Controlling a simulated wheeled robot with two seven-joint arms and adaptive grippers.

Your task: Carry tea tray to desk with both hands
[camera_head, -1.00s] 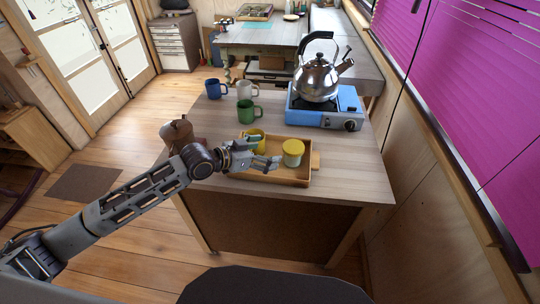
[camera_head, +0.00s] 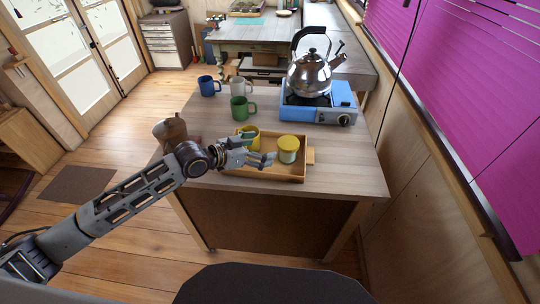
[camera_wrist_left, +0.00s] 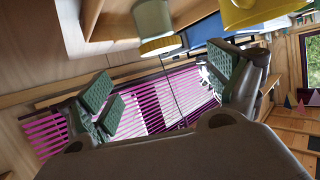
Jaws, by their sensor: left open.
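The wooden tea tray (camera_head: 262,177) lies on the near wood-topped counter in the head view. It holds a yellow mug (camera_head: 253,131) and a jar with a yellow lid (camera_head: 288,146). My left gripper (camera_head: 266,159) is over the tray's left part, left of the jar, open and with nothing seen between its fingers. In the left wrist view the spread fingers (camera_wrist_left: 168,95) show below the tray (camera_wrist_left: 112,28), the jar (camera_wrist_left: 155,28) and the yellow mug (camera_wrist_left: 250,10). The desk (camera_head: 245,33) stands at the back. My right gripper is not visible.
Blue (camera_head: 208,86), white (camera_head: 238,86) and green (camera_head: 240,108) mugs stand behind the tray. A steel kettle (camera_head: 310,75) sits on a blue stove (camera_head: 330,112) at the right. A brown pot (camera_head: 172,130) is by my left arm.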

